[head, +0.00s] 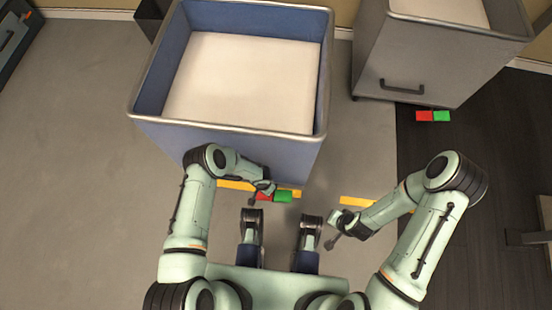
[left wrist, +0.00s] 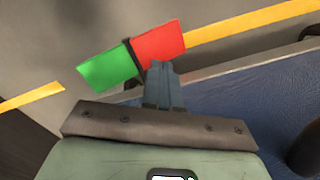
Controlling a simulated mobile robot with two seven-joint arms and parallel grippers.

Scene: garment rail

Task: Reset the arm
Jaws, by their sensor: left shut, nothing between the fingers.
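My left gripper (head: 262,190) is just in front of the near wall of a blue bin (head: 225,145). Its fingers are together and empty; they also show in the left wrist view (left wrist: 160,75). My right gripper (head: 334,240) hangs at the lower right over the floor, apart from everything. It is too small in the head view to tell whether its fingers are open or shut. The blue bin has a pale, bare-looking inside and a metal rim.
A red and green floor marker (head: 283,196) lies by the bin on a yellow floor strip (head: 236,185); the marker also shows in the left wrist view (left wrist: 110,68). A grey bin with a handle (head: 402,87) stands at the upper right. Grey floor (head: 75,150) is clear at left.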

